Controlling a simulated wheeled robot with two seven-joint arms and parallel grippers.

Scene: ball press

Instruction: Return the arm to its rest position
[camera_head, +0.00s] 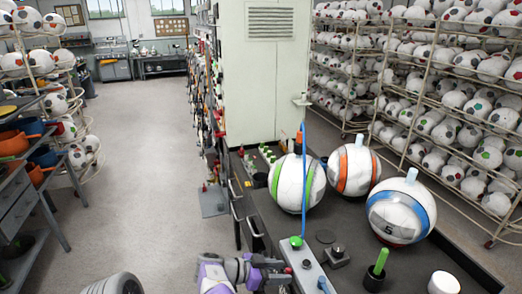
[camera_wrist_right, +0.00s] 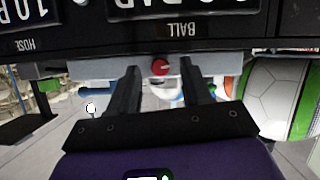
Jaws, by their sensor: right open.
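My right gripper (camera_head: 275,271) has a purple wrist and is at the bottom of the head view, beside the grey control box (camera_head: 311,268) at the bench's near edge. In the right wrist view its two dark fingers (camera_wrist_right: 162,95) are apart, with nothing held between them. A red knob (camera_wrist_right: 160,67) on the box shows between the fingers, under a panel lettered BALL; I cannot tell whether the fingers touch the box. My left gripper is not in view.
The dark bench (camera_head: 335,225) holds a green-striped ball (camera_head: 290,185), an orange-striped ball (camera_head: 355,170) and a blue-banded ball (camera_head: 400,212). A blue hose (camera_head: 304,150) stands by the green-striped ball. Ball racks (camera_head: 440,95) line the right. The aisle floor (camera_head: 145,165) is clear.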

